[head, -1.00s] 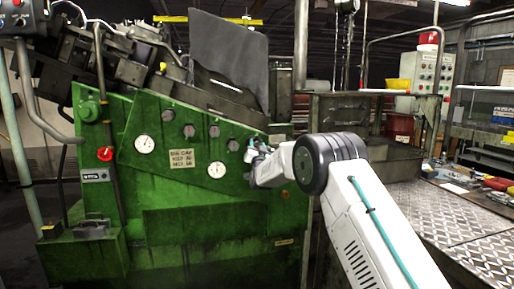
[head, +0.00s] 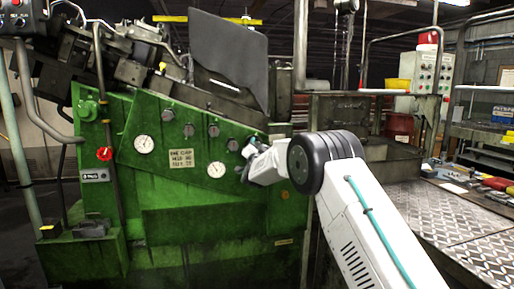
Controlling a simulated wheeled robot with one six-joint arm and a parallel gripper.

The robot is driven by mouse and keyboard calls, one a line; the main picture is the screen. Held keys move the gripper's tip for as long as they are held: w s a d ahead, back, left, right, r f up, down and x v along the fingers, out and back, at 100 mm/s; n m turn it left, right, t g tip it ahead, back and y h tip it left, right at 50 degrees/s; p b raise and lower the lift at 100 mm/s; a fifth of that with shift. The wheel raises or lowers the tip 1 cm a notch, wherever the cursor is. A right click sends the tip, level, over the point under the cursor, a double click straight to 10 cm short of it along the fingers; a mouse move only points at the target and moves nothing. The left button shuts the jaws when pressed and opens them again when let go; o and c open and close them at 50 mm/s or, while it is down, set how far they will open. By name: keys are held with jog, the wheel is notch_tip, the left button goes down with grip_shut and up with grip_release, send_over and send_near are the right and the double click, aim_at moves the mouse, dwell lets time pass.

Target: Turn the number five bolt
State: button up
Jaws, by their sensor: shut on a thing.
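The green bolt former (head: 200,215) fills the left and middle of the head view. Small grey round bolt heads (head: 213,131) sit on its upper front panel in a row sloping down to the right. One grey round head (head: 233,145) shows just left of my gripper (head: 246,158). My gripper is at the panel's right end and is shut on a bolt there. My fingers and wrist hide most of that bolt. No number can be read beside it.
Two white dials (head: 216,169) and a label plate (head: 182,160) are on the panel left of my gripper. A red knob (head: 104,154) is farther left. A metal-plate bench (head: 450,215) with tools stands at right, below a control box (head: 427,72).

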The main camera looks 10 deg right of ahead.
jog(key=o, duration=1)
jog(key=shift+v, duration=3.9)
